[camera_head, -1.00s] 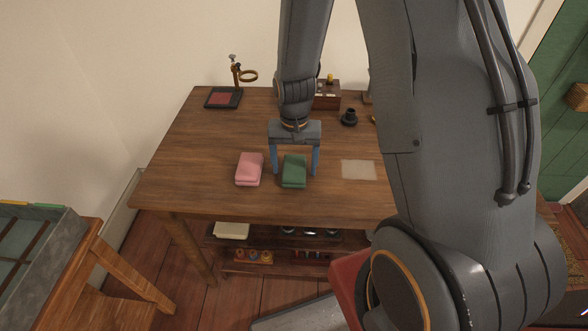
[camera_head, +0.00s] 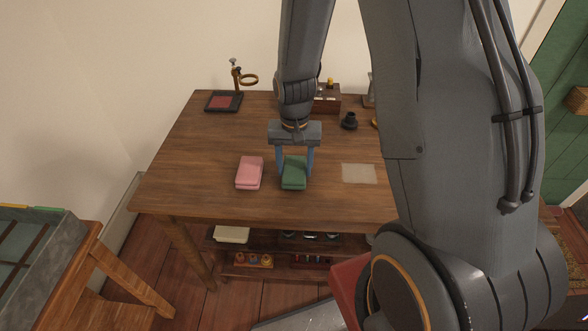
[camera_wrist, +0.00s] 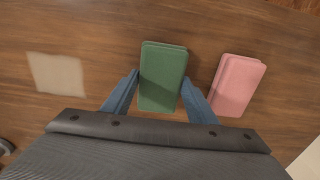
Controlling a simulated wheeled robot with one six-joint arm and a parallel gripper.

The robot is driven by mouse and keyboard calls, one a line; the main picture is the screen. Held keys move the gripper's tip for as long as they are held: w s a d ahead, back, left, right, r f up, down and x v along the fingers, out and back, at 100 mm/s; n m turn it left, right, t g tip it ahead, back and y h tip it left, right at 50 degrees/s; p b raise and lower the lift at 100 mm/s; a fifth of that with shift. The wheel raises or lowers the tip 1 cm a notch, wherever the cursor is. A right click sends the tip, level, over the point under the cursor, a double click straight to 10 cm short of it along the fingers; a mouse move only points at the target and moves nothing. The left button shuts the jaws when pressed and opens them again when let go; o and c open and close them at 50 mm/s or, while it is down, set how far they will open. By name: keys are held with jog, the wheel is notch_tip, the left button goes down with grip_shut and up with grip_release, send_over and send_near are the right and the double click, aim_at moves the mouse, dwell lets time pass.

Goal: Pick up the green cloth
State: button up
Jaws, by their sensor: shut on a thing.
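The green cloth (camera_head: 294,172) is a folded pad on the wooden table, just right of a pink folded cloth (camera_head: 249,172). My gripper (camera_head: 295,170) points down over it, with one blue finger on each side, shut on the cloth's sides. In the wrist view the green cloth (camera_wrist: 162,78) sits between the two blue fingertips of my gripper (camera_wrist: 160,86). The pink cloth (camera_wrist: 237,85) lies apart, to the right there. Any gap between the green cloth and the table cannot be told.
The wooden table (camera_head: 200,150) also carries a pale flat square (camera_head: 359,173) to the right. A stand with a brass ring (camera_head: 238,75), a black round piece (camera_head: 349,120) and a wooden box (camera_head: 327,97) stand at the back. The front of the tabletop is clear.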

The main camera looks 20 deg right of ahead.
aim_at(294, 168)
notch_tip(294, 168, up, 9)
jog(key=shift+b, duration=0.55)
jog(key=o, duration=0.5)
jog(key=c, duration=0.4)
